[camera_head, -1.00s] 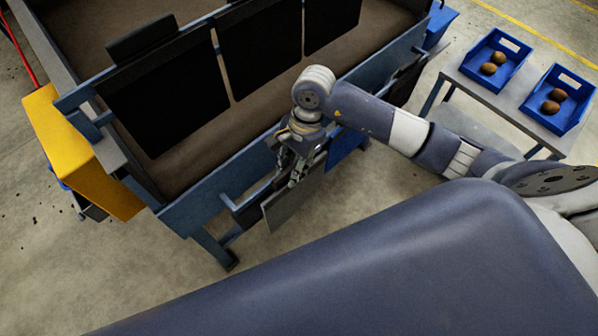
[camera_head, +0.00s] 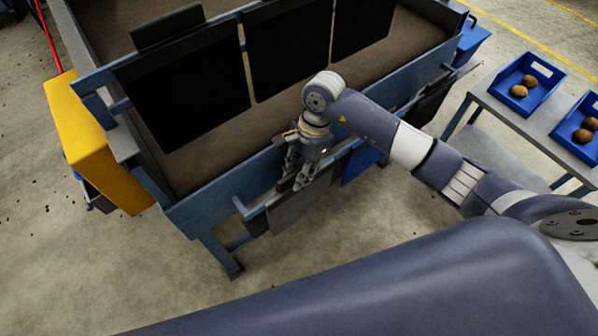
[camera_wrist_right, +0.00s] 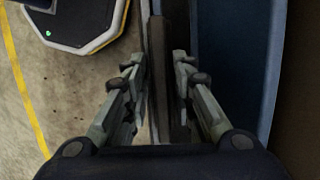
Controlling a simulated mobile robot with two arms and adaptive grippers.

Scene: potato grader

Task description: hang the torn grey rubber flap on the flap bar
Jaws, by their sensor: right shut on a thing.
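My right gripper (camera_head: 298,172) is shut on the top of a grey flap (camera_head: 287,212), which hangs below it as a dark grey sheet. The flap is beside a low blue rail (camera_head: 249,211) on the near side of the grader; I cannot tell whether it touches. In the right wrist view the flap (camera_wrist_right: 157,70) is a thin dark strip seen edge-on between my fingers (camera_wrist_right: 157,78). No tear can be made out. Black flaps (camera_head: 286,55) hang from the bar across the grader's top. A blue flap (camera_head: 360,164) hangs right of the grey one. My left gripper is not in view.
The grader's blue side wall (camera_head: 215,192) stands close to my gripper. A yellow box (camera_head: 95,145) is at its left end. A grey table (camera_head: 510,115) with blue trays (camera_head: 540,97) of potatoes stands at the right. The floor in front is clear.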

